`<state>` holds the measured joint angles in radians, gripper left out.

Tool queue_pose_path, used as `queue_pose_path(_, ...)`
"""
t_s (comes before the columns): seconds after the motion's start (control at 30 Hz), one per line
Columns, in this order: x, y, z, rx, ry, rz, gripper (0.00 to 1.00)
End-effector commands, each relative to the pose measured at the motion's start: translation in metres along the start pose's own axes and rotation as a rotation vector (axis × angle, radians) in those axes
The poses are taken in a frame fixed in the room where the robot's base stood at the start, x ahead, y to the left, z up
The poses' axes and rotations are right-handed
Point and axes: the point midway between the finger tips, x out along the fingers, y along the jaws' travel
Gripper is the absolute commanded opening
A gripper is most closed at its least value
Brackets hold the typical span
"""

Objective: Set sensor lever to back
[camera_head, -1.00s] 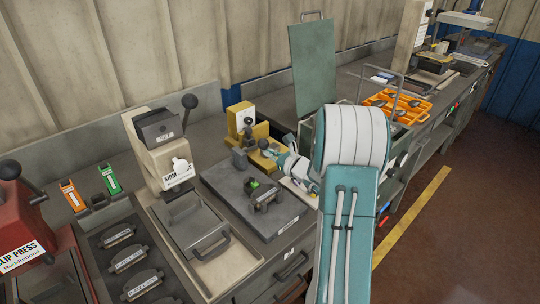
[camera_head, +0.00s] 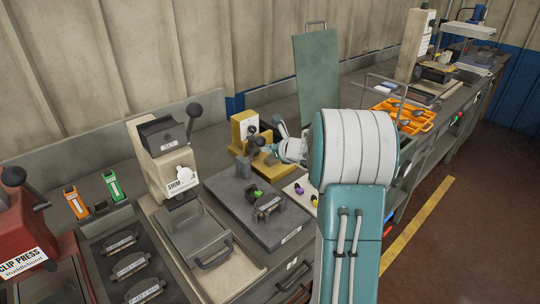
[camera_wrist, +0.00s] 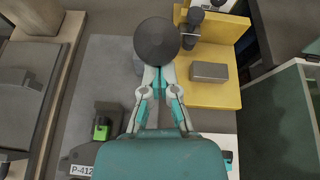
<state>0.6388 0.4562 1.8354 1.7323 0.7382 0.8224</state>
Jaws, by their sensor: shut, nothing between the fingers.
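A yellow fixture (camera_head: 241,122) with a white face stands at the back of the bench, and its yellow base (camera_wrist: 215,92) shows in the wrist view. Beside it is a dark grey plate (camera_head: 230,205) with a grey block (camera_head: 243,169) and dark ball knobs close by. A large dark ball knob (camera_wrist: 157,41) stands just ahead of my gripper (camera_wrist: 159,78) in the wrist view. My gripper is shut and empty, its fingertips close to that knob; I cannot tell whether they touch. A smaller dark knob (camera_wrist: 194,16) is on the yellow fixture. Which knob is the sensor lever is unclear.
A small part with a green spot (camera_head: 264,203) sits on the grey plate. A beige press (camera_head: 165,160) with a black lever stands to the left. A green panel (camera_head: 316,80) and an orange tray (camera_head: 405,115) are to the right.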

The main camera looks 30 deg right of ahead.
Motion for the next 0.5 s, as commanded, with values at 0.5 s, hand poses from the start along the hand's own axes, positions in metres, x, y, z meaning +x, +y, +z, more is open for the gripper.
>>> queue_pose_path(0.5, 0.018, -0.005, 0.035, 0.001, 0.263, 0.037, 0.0)
